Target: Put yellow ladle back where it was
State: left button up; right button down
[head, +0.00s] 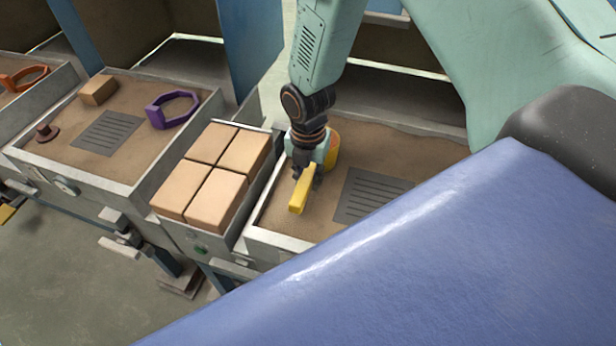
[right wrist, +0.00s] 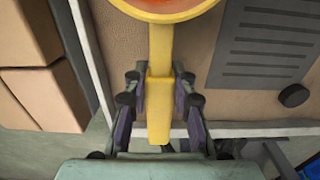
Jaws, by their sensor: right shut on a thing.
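The yellow ladle (head: 300,191) is in the sand-floored tray (head: 384,136) right of the block box in the head view. Its bowl, orange inside, shows partly behind my wrist. My right gripper (head: 305,172) comes down from above and is shut on the handle. In the right wrist view the ladle (right wrist: 160,62) runs up the middle, its bowl cut off by the top edge. The fingers of my right gripper (right wrist: 160,105) close on the handle from both sides. I cannot tell whether the ladle touches the sand. My left gripper is not in view.
A grey slotted grate (head: 366,197) lies in the sand right of the ladle. A box of tan blocks (head: 203,213) adjoins on the left. Further left, another sand tray (head: 52,156) holds a purple ring-shaped tool (head: 174,109), a tan block (head: 98,90) and a grate.

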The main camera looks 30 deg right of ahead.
jog(key=shift+w+a, duration=0.1)
jog(key=shift+w, duration=0.1)
jog(key=shift+s+a, duration=0.1)
jog(key=c, duration=1.6)
grip_release()
jog(key=shift+f, duration=0.15)
jog(key=o, duration=0.3)
jog(key=shift+o, duration=1)
jog(key=shift+r, duration=0.55)
notch_tip(320, 180, up, 11)
jog(key=p, duration=0.2)
jog(key=shift+r, duration=0.15)
jog(key=shift+s, duration=0.15)
